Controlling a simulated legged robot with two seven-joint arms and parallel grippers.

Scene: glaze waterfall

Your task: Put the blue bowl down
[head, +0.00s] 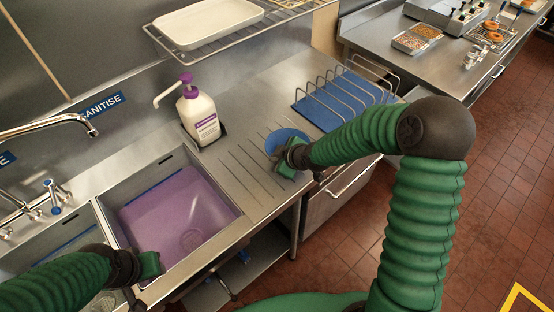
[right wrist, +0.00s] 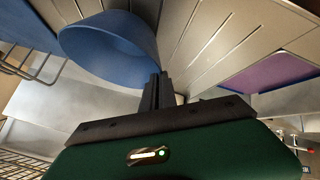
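The blue bowl (head: 286,138) is at the grooved steel drainboard (head: 238,148), between the soap bottle and the blue rack. My right gripper (head: 284,160) is at the bowl's near side and partly covers it. In the right wrist view the bowl (right wrist: 100,45) shows large at upper left, and the close-set fingers (right wrist: 158,88) meet its rim, shut on the wall. Whether the bowl's base touches the drainboard cannot be told. My left gripper (head: 150,265) is over the sink's near edge; its fingers are not clear.
The sink (head: 228,198) holds purple liquid (head: 170,215). A white pump bottle (head: 198,115) with a purple top stands behind the drainboard. A wire rack on a blue mat (head: 318,113) stands right of the bowl. A shelf with a white tray (head: 205,22) hangs above. Bare drainboard lies left of the bowl.

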